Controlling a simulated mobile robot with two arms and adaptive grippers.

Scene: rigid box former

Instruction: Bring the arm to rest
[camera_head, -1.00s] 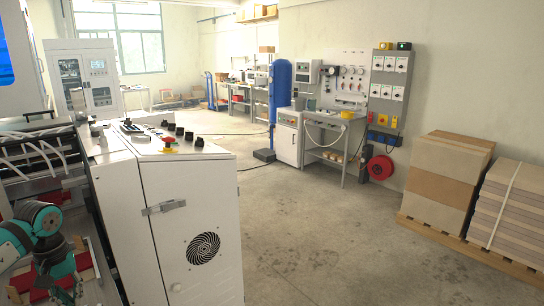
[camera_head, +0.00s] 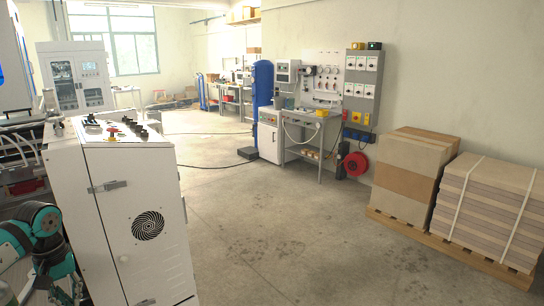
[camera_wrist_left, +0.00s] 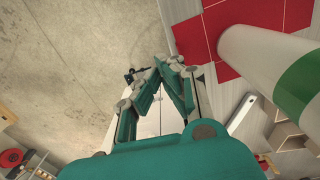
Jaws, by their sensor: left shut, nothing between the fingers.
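My left arm (camera_head: 42,245), teal with dark joints, is folded at the lower left of the head view, beside the white machine cabinet (camera_head: 128,225). Its fingers cannot be made out clearly there. In the left wrist view my left gripper (camera_wrist_left: 168,64) has its teal and grey fingers brought together at the tips, with nothing held between them. My right arm and gripper are in neither view.
The cabinet has a control panel (camera_head: 110,131) on top. Cartons (camera_head: 412,180) and strapped stacked sheets (camera_head: 485,210) stand on a pallet (camera_head: 450,247) at right. A workbench (camera_head: 305,135) and blue column (camera_head: 263,85) stand further back. The floor (camera_head: 275,235) between is clear.

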